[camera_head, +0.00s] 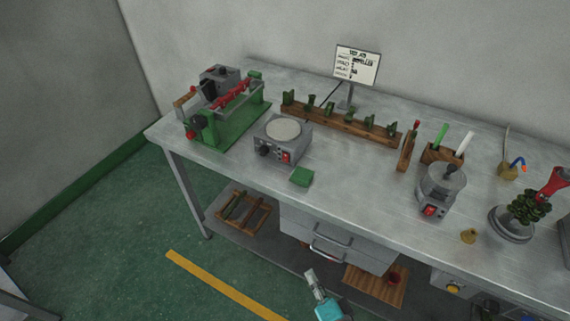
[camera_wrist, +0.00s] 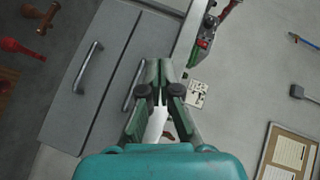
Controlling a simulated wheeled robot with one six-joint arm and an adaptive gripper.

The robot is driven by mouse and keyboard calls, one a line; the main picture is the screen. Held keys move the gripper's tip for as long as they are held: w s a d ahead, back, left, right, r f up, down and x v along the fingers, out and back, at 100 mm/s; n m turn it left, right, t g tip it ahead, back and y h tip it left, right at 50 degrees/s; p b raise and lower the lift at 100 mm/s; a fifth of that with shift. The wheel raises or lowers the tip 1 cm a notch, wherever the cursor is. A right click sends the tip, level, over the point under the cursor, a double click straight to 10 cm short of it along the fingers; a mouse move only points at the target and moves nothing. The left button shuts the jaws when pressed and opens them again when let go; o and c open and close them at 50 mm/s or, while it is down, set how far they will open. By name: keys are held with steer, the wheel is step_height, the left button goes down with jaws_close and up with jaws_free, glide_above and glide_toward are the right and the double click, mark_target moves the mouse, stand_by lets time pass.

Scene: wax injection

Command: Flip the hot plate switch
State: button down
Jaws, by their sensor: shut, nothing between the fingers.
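The hot plate (camera_head: 301,138) is a grey box with a round pale top, standing on the left half of the table. Its front carries a dark knob (camera_head: 263,151) and a red switch (camera_head: 286,156); the switch is too small to tell its position. My gripper (camera_head: 311,274) is low in front of the table, below and apart from the hot plate. In the wrist view my gripper (camera_wrist: 160,98) has its fingers together and nothing between them. I cannot make out the hot plate in the wrist view.
A green injection machine (camera_head: 238,125) stands left of the hot plate, and a green block (camera_head: 302,177) lies in front. Behind is a wooden rack (camera_head: 340,124). A grey pot (camera_head: 440,185) with another red switch stands right. Drawers (camera_head: 333,242) hang under the grey table (camera_head: 365,195).

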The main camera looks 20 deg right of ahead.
steer(key=w+a+r+m, duration=0.25)
steer(key=w+m, duration=0.35)
steer(key=w, duration=0.6)
steer(key=m, duration=0.8)
glide_toward(281, 176)
steer(key=shift+t+h, duration=0.4)
steer(key=w+a, duration=0.1)
steer(key=a, duration=0.1)
steer(key=w+a+r, duration=0.1)
steer(key=a, duration=0.1)
steer(key=w+a+r, duration=0.1)
steer(key=a, duration=0.2)
steer(key=shift+w+r, duration=0.2)
steer(key=shift+w, duration=0.1)
steer(key=shift+d, duration=0.1)
steer(key=shift+w+d+f, duration=0.2)
steer(key=shift+w+d, duration=0.8)
steer(key=shift+w+d+f, duration=0.15)
steer(key=shift+w+d, duration=0.85)
steer(key=shift+w, duration=0.05)
steer(key=shift+w+d+f, duration=0.2)
steer(key=shift+w+d, duration=0.8)
steer(key=shift+d, duration=0.05)
steer(key=shift+w+d, duration=0.3)
steer(key=shift+w+d, duration=0.2)
steer(key=shift+a, duration=0.1)
